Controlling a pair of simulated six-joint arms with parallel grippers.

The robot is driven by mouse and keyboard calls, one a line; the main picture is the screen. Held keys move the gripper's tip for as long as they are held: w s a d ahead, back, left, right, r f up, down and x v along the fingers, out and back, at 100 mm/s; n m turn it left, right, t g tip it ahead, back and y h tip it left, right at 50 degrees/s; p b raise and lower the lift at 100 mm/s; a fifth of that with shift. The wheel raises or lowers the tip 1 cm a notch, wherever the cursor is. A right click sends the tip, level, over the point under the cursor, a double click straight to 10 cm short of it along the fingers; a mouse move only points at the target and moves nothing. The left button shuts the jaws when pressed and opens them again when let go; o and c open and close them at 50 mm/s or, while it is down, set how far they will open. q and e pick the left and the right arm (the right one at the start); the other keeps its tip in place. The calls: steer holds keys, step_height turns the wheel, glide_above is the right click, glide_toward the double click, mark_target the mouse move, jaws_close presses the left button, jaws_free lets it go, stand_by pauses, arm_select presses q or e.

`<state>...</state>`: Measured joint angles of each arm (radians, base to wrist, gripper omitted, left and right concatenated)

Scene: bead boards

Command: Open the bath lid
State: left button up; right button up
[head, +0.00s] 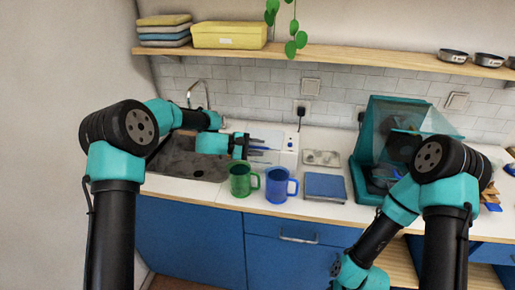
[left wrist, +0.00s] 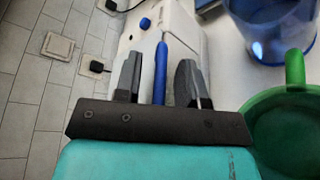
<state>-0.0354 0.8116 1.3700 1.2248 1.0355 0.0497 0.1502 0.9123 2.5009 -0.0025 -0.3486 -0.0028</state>
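The bath appears to be the white box (head: 291,158) on the counter behind the mugs. It also shows in the left wrist view (left wrist: 187,30), with a blue knob (left wrist: 145,23) on it. A slim blue bar (left wrist: 160,75), which looks like the lid's handle, stands at the box. My left gripper (head: 262,144) reaches the box from the left. In the left wrist view my left gripper (left wrist: 158,82) is open, with the blue bar between its fingers and gaps on both sides. The lid's edges are mostly hidden.
A green mug (head: 240,181) and a blue mug (head: 277,186) stand just in front of my left gripper. A blue-topped scale (head: 325,186) and a grey tray (head: 321,158) lie to the right. A sink (head: 188,163) is at left, a teal hooded case (head: 385,140) at right.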

mark_target(259, 144)
arm_select(q)
jaws_close()
stand_by(0.4)
steer(key=shift+r, duration=0.2)
steer(key=w+r+n, duration=0.1)
steer(key=r, duration=0.1)
steer(key=r+n+g, duration=0.1)
steer(key=r, duration=0.1)
steer(key=w+r+n+g+y, duration=0.1)
steer(key=r, duration=0.1)
steer(key=shift+w+d+r+n, duration=0.1)
steer(key=shift+w+r+n, duration=0.25)
steer(key=shift+r+n, duration=0.05)
steer(key=shift+w+r+n+g, duration=0.55)
steer(key=shift+w+r, duration=0.2)
steer(key=shift+r, duration=0.15)
